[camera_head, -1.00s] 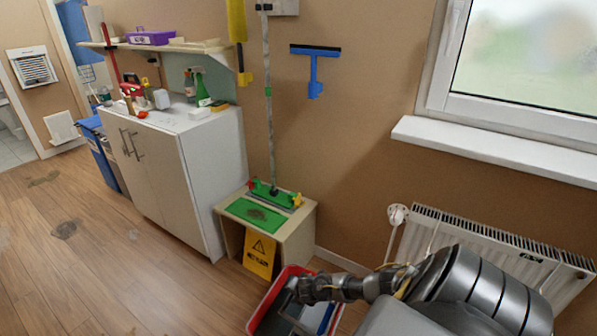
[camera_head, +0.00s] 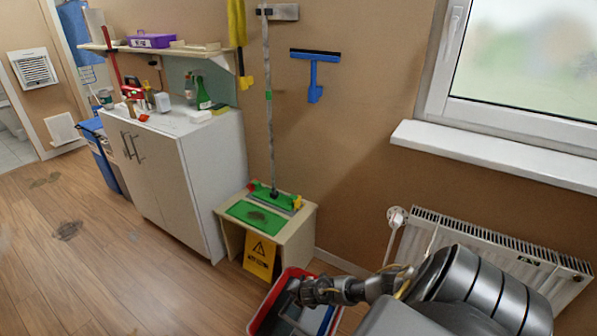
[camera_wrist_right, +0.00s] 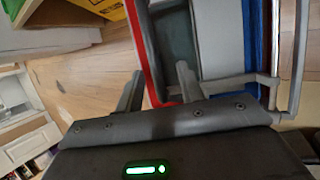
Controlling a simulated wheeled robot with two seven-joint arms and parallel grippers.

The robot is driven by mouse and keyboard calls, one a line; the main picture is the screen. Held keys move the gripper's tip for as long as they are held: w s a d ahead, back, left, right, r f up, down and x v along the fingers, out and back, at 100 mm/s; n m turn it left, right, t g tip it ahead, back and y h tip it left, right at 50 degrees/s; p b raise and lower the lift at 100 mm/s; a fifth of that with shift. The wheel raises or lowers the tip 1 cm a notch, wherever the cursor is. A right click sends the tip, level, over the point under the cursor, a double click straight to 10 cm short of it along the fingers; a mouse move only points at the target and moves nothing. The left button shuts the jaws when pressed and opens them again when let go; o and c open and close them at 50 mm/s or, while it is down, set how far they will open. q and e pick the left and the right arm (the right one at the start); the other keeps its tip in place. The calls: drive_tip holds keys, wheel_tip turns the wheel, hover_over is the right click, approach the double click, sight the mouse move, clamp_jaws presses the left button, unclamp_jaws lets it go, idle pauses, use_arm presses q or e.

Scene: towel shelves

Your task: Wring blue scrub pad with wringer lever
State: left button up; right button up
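The mop bucket (camera_head: 258,318) has a red rim on one side and a blue part (camera_head: 327,318) on the other. It stands on the floor at the bottom middle of the head view. In the right wrist view its red rim (camera_wrist_right: 150,62) and grey wringer (camera_wrist_right: 222,40) show, with a grey lever-like bar (camera_wrist_right: 293,85) at the right. My right gripper (camera_head: 290,291) is over the bucket. In the wrist view its fingers (camera_wrist_right: 159,78) are apart, with the red rim showing between them. I cannot make out a blue scrub pad. My left gripper is out of view.
A small wooden stand (camera_head: 292,235) with a green pad (camera_head: 255,214) and a yellow sign (camera_head: 259,256) is just behind the bucket. A white cabinet (camera_head: 165,185) stands left, a radiator (camera_head: 500,255) right.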

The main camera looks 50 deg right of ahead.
idle(0.3)
